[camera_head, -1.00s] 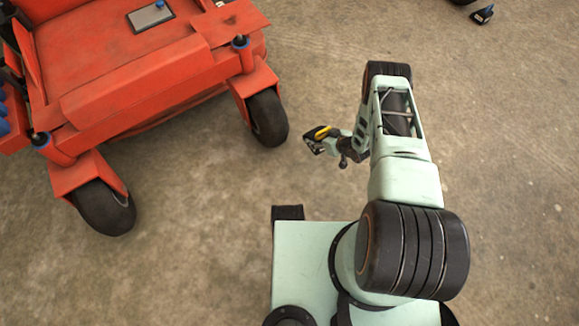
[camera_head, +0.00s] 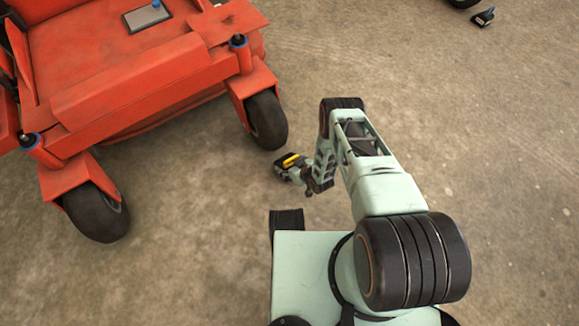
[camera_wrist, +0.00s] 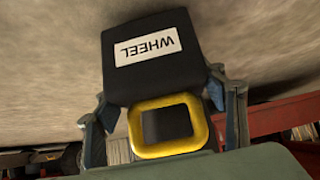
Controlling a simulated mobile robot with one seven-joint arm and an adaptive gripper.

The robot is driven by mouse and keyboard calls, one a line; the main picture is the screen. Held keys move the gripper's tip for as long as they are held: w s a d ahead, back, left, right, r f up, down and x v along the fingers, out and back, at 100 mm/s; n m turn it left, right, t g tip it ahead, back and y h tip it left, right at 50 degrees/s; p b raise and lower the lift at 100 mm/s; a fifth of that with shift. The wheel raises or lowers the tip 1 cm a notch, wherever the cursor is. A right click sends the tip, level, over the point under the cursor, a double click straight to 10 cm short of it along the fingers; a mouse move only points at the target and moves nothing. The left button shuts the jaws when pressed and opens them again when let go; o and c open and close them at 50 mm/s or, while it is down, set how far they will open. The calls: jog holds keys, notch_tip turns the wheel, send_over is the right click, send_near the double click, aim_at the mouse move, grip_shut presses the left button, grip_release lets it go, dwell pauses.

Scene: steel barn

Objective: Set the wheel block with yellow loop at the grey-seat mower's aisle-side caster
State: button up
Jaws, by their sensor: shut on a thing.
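The wheel block (camera_wrist: 150,75) is black with a white label reading WHEEL and a yellow loop (camera_wrist: 167,147). My gripper (camera_wrist: 163,105) is shut on it, with a finger on each side near the loop end. In the head view the block (camera_head: 291,160) shows small and partly hidden by my gripper (camera_head: 284,172). The mower's seat is not in view.
The mower's other front caster (camera_head: 97,211) stands at the lower left. Another dark block (camera_head: 483,16) lies on the floor at the top right, close to a dark wheel (camera_head: 463,3). The concrete floor (camera_head: 470,110) on the right is clear.

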jog(key=shift+f, duration=0.85)
jog(key=shift+r, duration=0.1)
jog(key=o, duration=1.6)
